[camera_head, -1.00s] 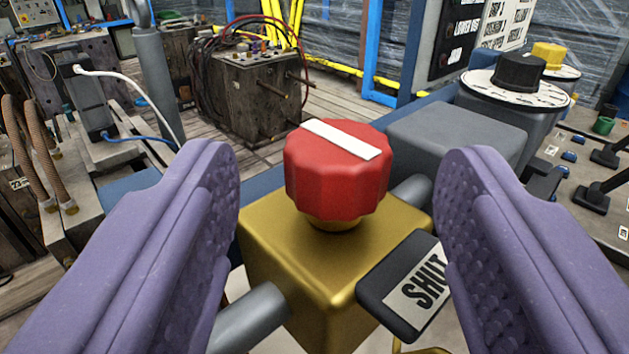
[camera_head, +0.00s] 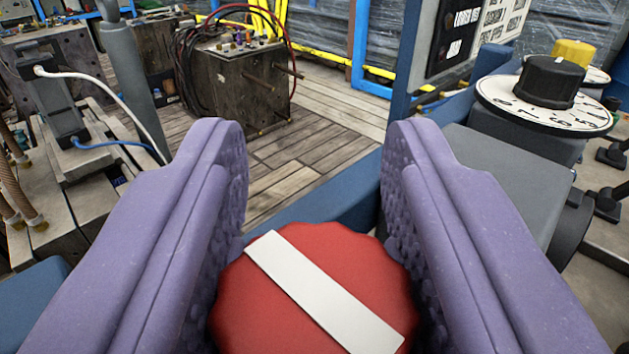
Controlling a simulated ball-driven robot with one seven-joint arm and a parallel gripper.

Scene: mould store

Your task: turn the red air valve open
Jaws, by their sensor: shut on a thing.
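The red air valve (camera_head: 270,313) is a ribbed round knob with a white bar across its top. It sits low in the middle of the view, and its lower edge is cut off by the frame. The white bar slants from upper left to lower right. My gripper (camera_head: 315,185) has purple padded fingers, one on each side of the knob, shut on it. The fingertips reach past the knob's far side. The brass block and the SHUT plate under the knob are out of sight.
A grey box (camera_head: 500,180) stands right of the fingers, with a black knob on a white dial (camera_head: 548,85) behind it. A yellow knob (camera_head: 573,51) is farther back. A dark block with cables (camera_head: 240,85) stands on the plank floor. A blue beam (camera_head: 330,205) runs behind the valve.

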